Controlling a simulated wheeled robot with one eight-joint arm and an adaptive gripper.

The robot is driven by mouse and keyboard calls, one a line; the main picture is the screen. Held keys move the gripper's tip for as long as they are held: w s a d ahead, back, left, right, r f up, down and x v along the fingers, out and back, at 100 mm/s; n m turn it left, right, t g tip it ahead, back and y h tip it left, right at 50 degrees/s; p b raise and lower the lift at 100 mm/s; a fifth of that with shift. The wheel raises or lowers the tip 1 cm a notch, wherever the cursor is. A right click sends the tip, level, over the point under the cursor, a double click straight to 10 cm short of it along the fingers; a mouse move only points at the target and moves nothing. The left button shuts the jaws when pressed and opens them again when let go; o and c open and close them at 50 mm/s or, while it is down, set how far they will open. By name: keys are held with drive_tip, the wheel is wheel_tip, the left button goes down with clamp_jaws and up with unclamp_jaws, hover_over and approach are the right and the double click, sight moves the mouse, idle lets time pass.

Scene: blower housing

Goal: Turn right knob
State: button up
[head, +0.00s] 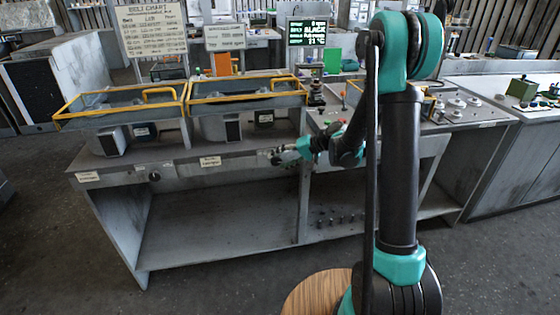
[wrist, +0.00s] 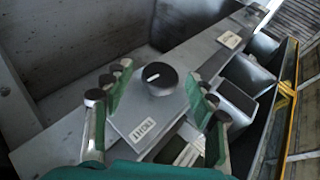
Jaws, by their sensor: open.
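The right knob (wrist: 160,79) is a round black knob with a white pointer mark, on a grey panel in the wrist view. It sits between the spread fingers of my gripper (wrist: 160,92), with a visible gap on each side. The fingers have green pads and dark round tips. In the head view my gripper (head: 277,157) is at the front edge of the bench, where it hides the right knob. Another black knob (head: 154,177) is on the same front panel farther left.
A small label plate (wrist: 146,132) lies beside the knob in the wrist view. The grey bench (head: 215,215) carries yellow-framed housings (head: 245,98) above the panel. Small knobs or pegs (head: 338,219) stand on the lower shelf. Floor in front of the bench is clear.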

drive_tip(key=v, duration=1.2)
drive_tip(key=s+d+f+h, duration=0.2)
drive_tip(key=s+d, duration=0.3)
drive_tip(key=s, duration=0.3)
drive_tip(key=s+d+f+t+h, duration=0.1)
drive_tip(key=s+d+f+h, duration=0.2)
drive_tip(key=s, duration=0.6)
drive_tip(key=s+d+f+m+t+h, duration=0.1)
drive_tip(key=s+d+f+h, duration=0.2)
drive_tip(key=s+d+h, duration=0.3)
drive_tip(key=s, duration=0.2)
drive_tip(key=shift+s+d, duration=0.3)
drive_tip(key=shift+d, duration=0.1)
drive_tip(key=shift+f, duration=0.1)
